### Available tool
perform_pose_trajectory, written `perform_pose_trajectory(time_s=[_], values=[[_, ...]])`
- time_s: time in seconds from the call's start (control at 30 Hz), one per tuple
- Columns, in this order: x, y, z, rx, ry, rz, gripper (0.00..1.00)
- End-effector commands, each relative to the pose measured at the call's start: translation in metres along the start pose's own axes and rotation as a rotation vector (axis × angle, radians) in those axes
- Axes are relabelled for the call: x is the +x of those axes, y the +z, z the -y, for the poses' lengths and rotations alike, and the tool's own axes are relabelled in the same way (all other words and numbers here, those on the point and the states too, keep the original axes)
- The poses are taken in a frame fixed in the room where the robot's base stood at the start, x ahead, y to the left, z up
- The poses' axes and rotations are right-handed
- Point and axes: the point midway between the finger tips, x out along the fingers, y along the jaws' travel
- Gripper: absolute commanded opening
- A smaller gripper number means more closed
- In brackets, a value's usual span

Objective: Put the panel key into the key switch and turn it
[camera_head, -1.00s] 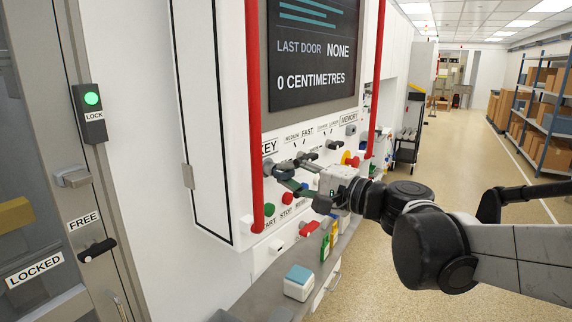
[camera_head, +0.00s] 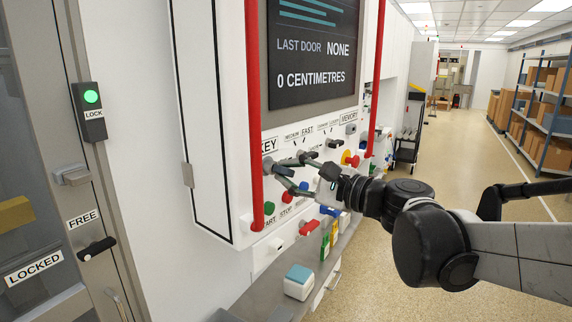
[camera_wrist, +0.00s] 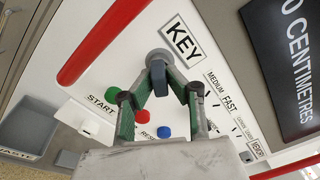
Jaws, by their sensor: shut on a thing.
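My gripper (camera_head: 277,171) is at the panel just below the KEY label. In the wrist view, its two green-padded fingers (camera_wrist: 162,84) are closed on the dark panel key (camera_wrist: 160,74). The round grey key switch (camera_wrist: 158,56) is directly at the key's far end, beside the KEY label (camera_wrist: 182,41). The key meets the switch face. Its shaft is hidden, so I cannot tell how deep it sits. In the head view, the fingers largely cover the key and switch.
Green START (camera_head: 269,209), red STOP (camera_head: 287,198) and blue (camera_head: 304,186) buttons lie below the switch. Red vertical rails (camera_head: 253,110) flank the panel. Selector knobs (camera_head: 310,156) stand to the right. A shelf with a teal-topped box (camera_head: 298,282) is below.

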Motion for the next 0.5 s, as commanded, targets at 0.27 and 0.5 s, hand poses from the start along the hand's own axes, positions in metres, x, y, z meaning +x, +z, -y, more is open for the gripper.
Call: perform_pose_trajectory(time_s=[0.27, 0.5], values=[[0.0019, 0.0006, 0.0032, 0.138, -0.003, 0.003, 0.0], [0.0019, 0.0007, 0.0034, 0.41, -0.003, 0.003, 0.0]])
